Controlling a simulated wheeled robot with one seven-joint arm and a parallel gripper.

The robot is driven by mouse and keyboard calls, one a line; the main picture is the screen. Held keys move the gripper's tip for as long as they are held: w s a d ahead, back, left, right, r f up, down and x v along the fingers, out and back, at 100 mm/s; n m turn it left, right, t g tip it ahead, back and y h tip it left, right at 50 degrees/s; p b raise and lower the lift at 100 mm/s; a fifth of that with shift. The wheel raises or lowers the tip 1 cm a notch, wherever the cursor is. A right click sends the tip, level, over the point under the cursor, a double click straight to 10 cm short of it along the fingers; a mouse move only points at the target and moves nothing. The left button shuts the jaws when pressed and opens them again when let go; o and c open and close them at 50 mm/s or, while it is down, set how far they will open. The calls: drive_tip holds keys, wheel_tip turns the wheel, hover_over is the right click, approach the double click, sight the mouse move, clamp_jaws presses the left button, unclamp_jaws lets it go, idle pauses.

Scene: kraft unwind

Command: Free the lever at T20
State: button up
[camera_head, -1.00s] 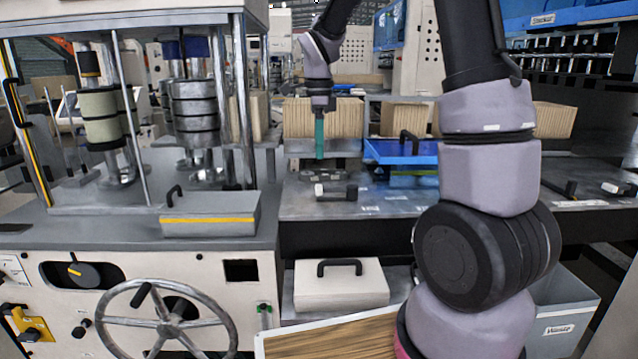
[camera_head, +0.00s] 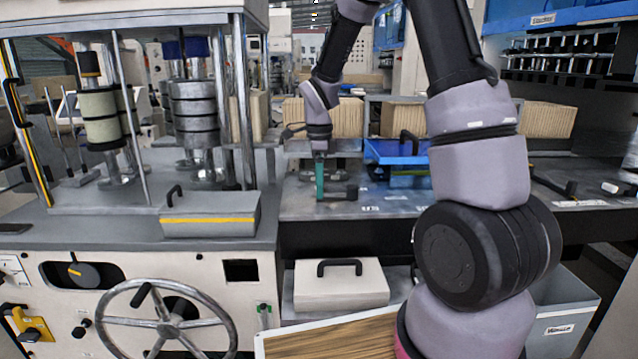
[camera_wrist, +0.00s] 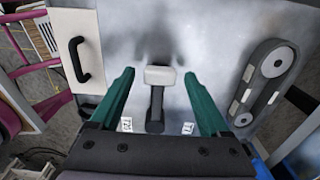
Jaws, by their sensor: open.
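The lever (camera_wrist: 156,105) has a dark shaft and a pale block-shaped head, seen between my fingers in the wrist view. In the head view its dark part (camera_head: 343,192) shows just right of the fingers; its pale head is hidden behind them. My gripper (camera_wrist: 159,73) is open, with one green finger on each side of the lever and a visible gap to both. In the head view my gripper (camera_head: 320,196) points down, low over the grey bench. Small white labels (camera_wrist: 126,124) lie near the lever's base; I cannot read them surely. Contact with the lever is not visible.
A dark grey link-shaped piece (camera_wrist: 265,80) with pale pads lies right of my fingers in the wrist view. A blue tray (camera_head: 400,151) stands right of the gripper. A pale box (camera_head: 340,290) with a black handle sits below the bench edge. The machine (camera_head: 150,215) stands left.

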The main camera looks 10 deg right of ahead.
clamp_jaws()
idle(1.3)
